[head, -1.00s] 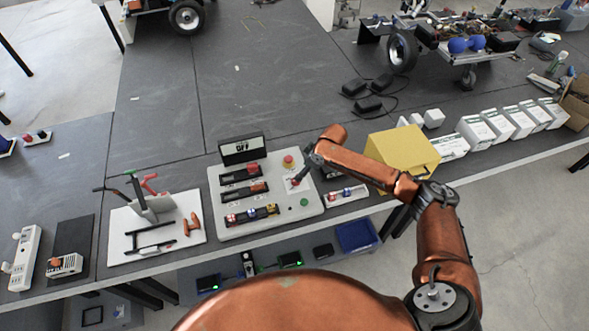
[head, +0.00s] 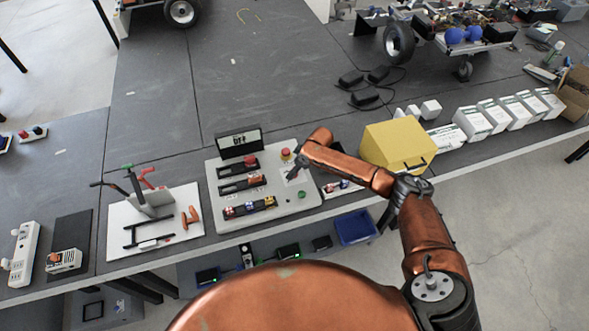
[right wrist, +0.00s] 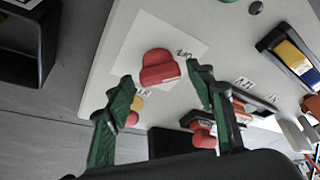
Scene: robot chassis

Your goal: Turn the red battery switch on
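The red battery switch (right wrist: 158,67) is a red knob on a white label on the light panel, in the upper middle of the right wrist view. My right gripper (right wrist: 160,71) is open, with one green-padded finger to each side of the knob in that picture. I cannot tell whether the fingers touch it. In the head view my right gripper (head: 291,174) is over the right part of the panel (head: 290,208) and hides the switch. A dark display (head: 238,142) at the panel's back appears to read OFF. My left gripper is not in view.
A red emergency button (head: 286,154) and a green button (head: 302,194) are close to my right gripper. A yellow case (head: 398,146) stands right of the panel, near my arm. A board with tools (head: 120,235) lies to the left. The table behind the panel is clear.

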